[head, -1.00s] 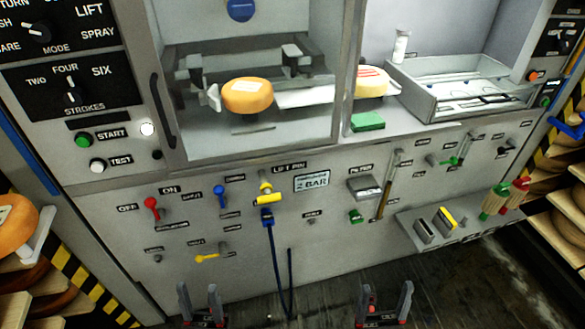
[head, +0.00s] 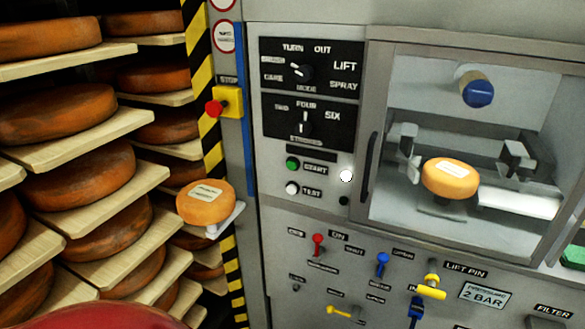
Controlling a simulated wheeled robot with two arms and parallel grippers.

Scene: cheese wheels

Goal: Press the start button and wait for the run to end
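The green start button (head: 292,164) is on the machine's front panel, beside its START label. The white test button (head: 292,188) is just below it. A round white lamp (head: 346,175) shows bright to the right of these buttons. An orange cheese wheel (head: 450,180) with a pale label sits in the windowed chamber, between grey clamp-like parts. A blue-ended cylinder (head: 477,90) is above it. Neither of my grippers is in view, and nothing covers the start button.
Mode and strokes knobs are above the buttons. A red stop button (head: 214,108) sits on a yellow box to the left. Another cheese wheel (head: 206,203) is on a pale support beside the machine. Shelves of cheese wheels (head: 70,180) fill the left. Coloured valves line the lower panel.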

